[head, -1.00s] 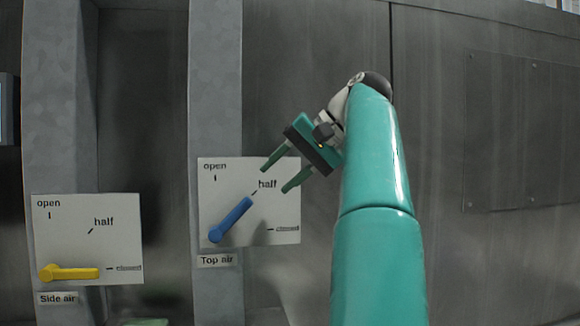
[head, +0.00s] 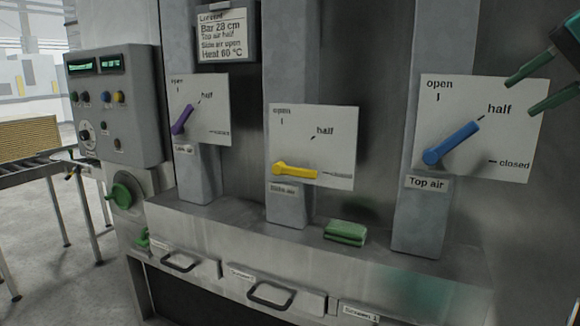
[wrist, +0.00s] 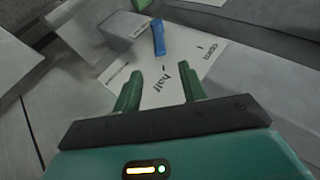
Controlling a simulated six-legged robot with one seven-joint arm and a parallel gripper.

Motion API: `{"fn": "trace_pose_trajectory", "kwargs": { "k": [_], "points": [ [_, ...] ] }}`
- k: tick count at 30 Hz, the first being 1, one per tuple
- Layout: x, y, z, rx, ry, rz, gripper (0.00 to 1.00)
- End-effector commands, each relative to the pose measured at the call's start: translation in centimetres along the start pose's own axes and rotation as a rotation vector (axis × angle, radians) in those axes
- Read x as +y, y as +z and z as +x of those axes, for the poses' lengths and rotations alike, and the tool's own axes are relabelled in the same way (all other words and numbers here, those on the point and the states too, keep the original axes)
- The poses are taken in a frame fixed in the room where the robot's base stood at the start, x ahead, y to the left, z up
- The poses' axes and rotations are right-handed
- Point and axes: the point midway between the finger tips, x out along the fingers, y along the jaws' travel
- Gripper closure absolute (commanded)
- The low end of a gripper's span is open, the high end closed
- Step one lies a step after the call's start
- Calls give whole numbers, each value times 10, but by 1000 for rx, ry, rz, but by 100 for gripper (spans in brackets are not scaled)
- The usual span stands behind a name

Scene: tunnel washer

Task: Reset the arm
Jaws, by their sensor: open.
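My gripper (head: 541,86) is at the upper right edge of the head view, open and empty, with two green fingers. It is in front of the right part of the Top air plate (head: 511,110), apart from the blue lever. The blue lever (head: 452,143) points up and right at the "half" mark. In the wrist view, my open fingers (wrist: 162,92) point towards the plate, with the blue lever (wrist: 158,38) beyond them. Most of my arm is outside the head view.
A yellow Side air lever (head: 294,171) points at closed. A purple lever (head: 182,121) points towards half. A green block (head: 345,232) lies on the metal ledge above drawers with handles (head: 270,295). A control box (head: 115,105) with a green knob below stands left, beside a roller conveyor (head: 40,160).

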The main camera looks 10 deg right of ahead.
Motion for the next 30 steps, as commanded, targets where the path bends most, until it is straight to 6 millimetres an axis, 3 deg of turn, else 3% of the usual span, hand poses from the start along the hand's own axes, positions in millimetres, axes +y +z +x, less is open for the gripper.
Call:
{"fn": "trace_pose_trajectory", "kwargs": {
  "k": [8,16,23,30],
  "points": [
    [-25,28,58,-8,18,6,58],
    [-19,97,138,-35,118,-62,58],
    [14,180,203,-70,234,-211,58],
    [75,278,260,-107,351,-460,58]
  ]
}}
